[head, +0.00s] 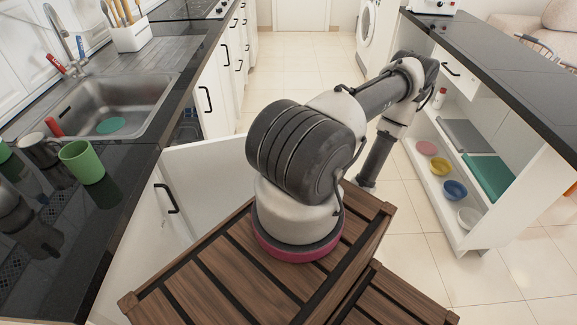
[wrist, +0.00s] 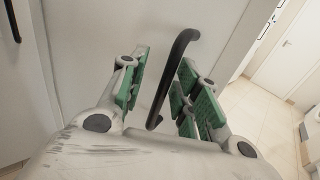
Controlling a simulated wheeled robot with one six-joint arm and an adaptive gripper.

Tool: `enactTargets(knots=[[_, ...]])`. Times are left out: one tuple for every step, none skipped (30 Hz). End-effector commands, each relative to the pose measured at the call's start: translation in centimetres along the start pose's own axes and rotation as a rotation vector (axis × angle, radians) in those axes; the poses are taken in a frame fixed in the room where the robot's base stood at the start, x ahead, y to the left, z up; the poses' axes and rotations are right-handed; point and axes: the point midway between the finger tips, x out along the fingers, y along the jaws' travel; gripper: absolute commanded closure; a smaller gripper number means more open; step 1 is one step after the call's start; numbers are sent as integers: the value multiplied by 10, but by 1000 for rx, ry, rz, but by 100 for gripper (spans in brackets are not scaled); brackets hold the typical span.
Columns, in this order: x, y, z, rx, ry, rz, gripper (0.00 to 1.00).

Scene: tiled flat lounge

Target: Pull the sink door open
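The sink door (head: 212,172) is a white panel below the sink (head: 110,108). In the head view it stands swung out from the cabinet front, with the cabinet inside (head: 186,130) showing behind it. Its right end is hidden by my arm. In the wrist view the white door (wrist: 92,38) fills the middle, with a black bar handle (wrist: 176,62) on its face. My gripper (wrist: 164,82) is open, with green-padded fingers on either side of the handle. Gaps show between the pads and the handle. My gripper is hidden behind my arm in the head view.
A neighbouring closed cabinet door with a black handle (head: 167,198) is at lower left. A dark counter with a green cup (head: 82,162) lies above it. An open shelf unit (head: 462,225) with bowls stands at right. Tiled floor (head: 300,75) is clear ahead.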

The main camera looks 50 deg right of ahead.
Motion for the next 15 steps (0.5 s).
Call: enactTargets(knots=[[-2,0,0,0,0,-1,68],[-3,0,0,0,0,-2,68],[-6,-1,0,0,0,-4,68],[-10,-1,0,0,0,-5,68],[-14,-1,0,0,0,-4,68],[-20,-2,0,0,1,-7,68],[-25,-2,0,-1,0,-7,68],[-31,-2,0,-1,0,-8,68],[-40,-2,0,-1,1,-8,68],[-46,-2,0,-1,0,-8,68],[-53,-2,0,-1,1,-9,68],[-62,-2,0,-2,1,-8,68],[-68,-2,0,-3,0,-8,68],[-75,-2,0,-2,1,-8,68],[-83,-2,0,-2,1,-8,68]])
